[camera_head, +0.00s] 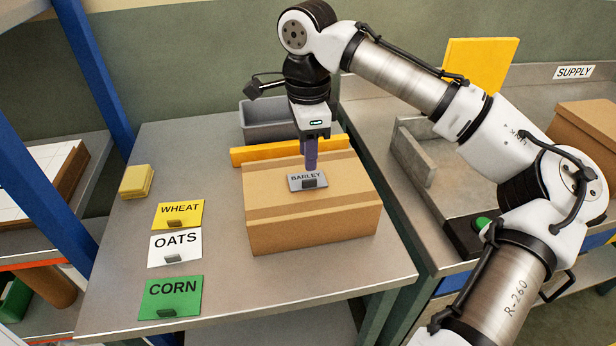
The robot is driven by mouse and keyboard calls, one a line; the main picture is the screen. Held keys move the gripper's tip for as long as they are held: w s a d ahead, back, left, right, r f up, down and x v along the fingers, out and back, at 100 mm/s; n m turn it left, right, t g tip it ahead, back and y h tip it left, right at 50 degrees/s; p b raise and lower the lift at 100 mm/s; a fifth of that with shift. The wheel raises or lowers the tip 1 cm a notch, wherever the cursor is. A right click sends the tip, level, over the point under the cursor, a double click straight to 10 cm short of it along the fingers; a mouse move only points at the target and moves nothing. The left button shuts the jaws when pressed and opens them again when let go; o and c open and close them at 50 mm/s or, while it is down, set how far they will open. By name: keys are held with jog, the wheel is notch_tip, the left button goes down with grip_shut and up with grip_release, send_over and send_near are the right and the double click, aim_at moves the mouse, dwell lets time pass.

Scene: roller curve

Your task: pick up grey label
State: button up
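The grey label (297,184), printed BARLEY with a small dark tab on it, lies on top of a brown cardboard box (316,229) on the metal table. My gripper (311,165) points down over the box at the label's back edge. Its purple-grey fingers overlap in this view, so the gap between them is hidden. I cannot tell whether the fingertips touch the label.
Yellow WHEAT (178,214), white OATS (175,248) and green CORN (172,298) labels lie left of the box. A yellow block (136,181) sits behind them. A grey bin (268,126) and an orange bar (250,155) stand behind the box. Bare table lies at front.

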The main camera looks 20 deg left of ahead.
aim_at(309, 180)
jog(key=shift+w+d+f+p, duration=0.1)
jog(key=shift+f+p, duration=0.4)
jog(key=shift+f, duration=1.05)
jog(key=shift+w+f+p, duration=0.1)
jog(key=shift+f+p, duration=0.35)
jog(key=shift+f, duration=1.1)
jog(key=shift+c, duration=0.3)
grip_shut()
